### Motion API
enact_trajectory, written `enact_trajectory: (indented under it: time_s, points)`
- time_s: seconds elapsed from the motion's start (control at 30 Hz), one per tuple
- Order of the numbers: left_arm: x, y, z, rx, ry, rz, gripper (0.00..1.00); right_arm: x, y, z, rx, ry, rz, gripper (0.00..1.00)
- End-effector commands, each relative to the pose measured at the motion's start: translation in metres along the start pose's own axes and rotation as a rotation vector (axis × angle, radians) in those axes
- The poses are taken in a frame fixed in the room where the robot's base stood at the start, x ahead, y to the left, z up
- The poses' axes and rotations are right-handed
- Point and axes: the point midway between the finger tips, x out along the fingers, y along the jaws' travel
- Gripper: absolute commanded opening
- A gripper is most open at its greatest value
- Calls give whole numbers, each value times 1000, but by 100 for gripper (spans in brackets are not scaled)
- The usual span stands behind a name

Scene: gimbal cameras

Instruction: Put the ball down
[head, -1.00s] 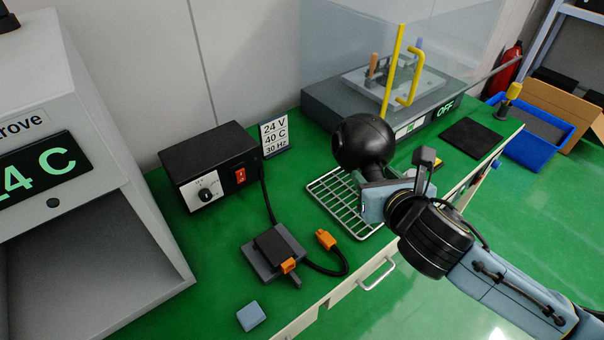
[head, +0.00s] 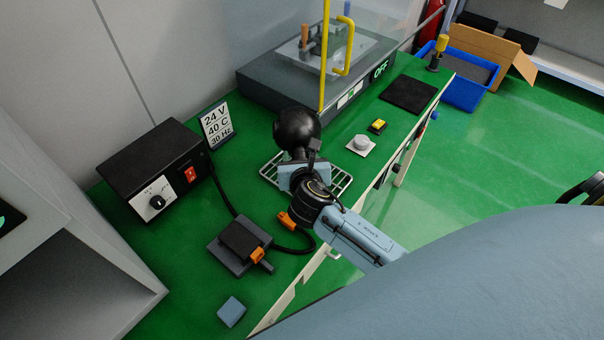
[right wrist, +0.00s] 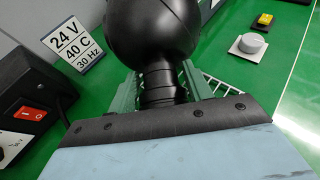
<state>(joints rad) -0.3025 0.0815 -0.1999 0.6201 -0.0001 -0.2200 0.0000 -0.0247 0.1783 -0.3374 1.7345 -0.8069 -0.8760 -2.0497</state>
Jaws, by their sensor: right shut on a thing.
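The ball (head: 297,128) is black and glossy, with a ribbed black neck below it. My right gripper (head: 297,163) is shut on this neck, and the ball stands above the jaws. In the right wrist view the ball (right wrist: 155,28) fills the top middle, and the gripper's green fingers (right wrist: 160,90) flank the neck. Ball and gripper are over a silver wire rack (head: 338,181) on the green bench. They hide much of the rack, and I cannot tell whether anything touches it. My left gripper is not in view.
A black power box (head: 155,170) and a sign (head: 217,125) stand left of the rack. An orange plug (head: 287,220) on a cable lies in front of it. A machine with yellow rods (head: 300,85) stands behind.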

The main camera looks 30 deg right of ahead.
Motion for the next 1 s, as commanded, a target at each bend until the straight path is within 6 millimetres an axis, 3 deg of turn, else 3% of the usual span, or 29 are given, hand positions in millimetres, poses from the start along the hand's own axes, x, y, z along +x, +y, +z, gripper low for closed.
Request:
enact_trajectory:
  time_s: [0.1,0.27,0.5,0.9,0.93,1.0]
  points:
    - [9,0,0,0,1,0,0,8,0,-17,1,-3,1,12]
    - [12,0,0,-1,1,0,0,12,0,-26,2,-4,1,12]
    - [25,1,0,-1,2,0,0,24,1,-56,0,-3,2,12]
    - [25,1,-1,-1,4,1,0,25,1,-59,1,-5,2,12]
    - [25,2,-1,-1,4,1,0,25,0,-60,1,-1,1,54]
    - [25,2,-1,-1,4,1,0,25,0,-60,1,-1,1,63]
